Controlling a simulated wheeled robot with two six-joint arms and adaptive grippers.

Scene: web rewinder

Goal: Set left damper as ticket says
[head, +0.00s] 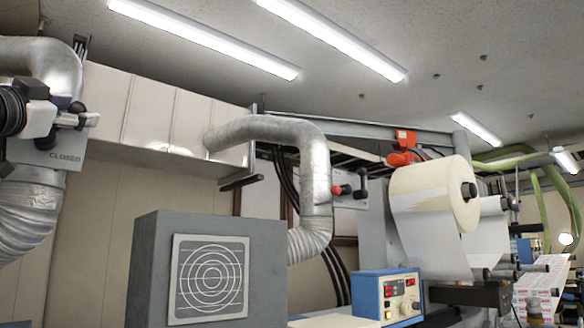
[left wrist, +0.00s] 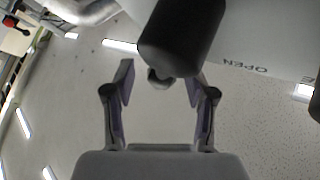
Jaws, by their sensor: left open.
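The left damper's grey plate (head: 45,158), marked CLOSED, sits on the silver duct (head: 32,190) at the far left of the head view. My left gripper (head: 84,118) is in front of the plate and partly covers it. In the left wrist view my left gripper (left wrist: 159,76) is open. A black damper handle (left wrist: 182,35) extends across the space at its fingertips, and the fingers are apart from each other, not closed on it. The plate (left wrist: 270,50) behind shows the word OPEN upside down. The handle's exact setting is hard to tell. No readable ticket shows.
A grey cabinet with a round grille (head: 212,277), a blue control box (head: 388,295) and a large paper roll (head: 436,190) stand to the right of my left gripper.

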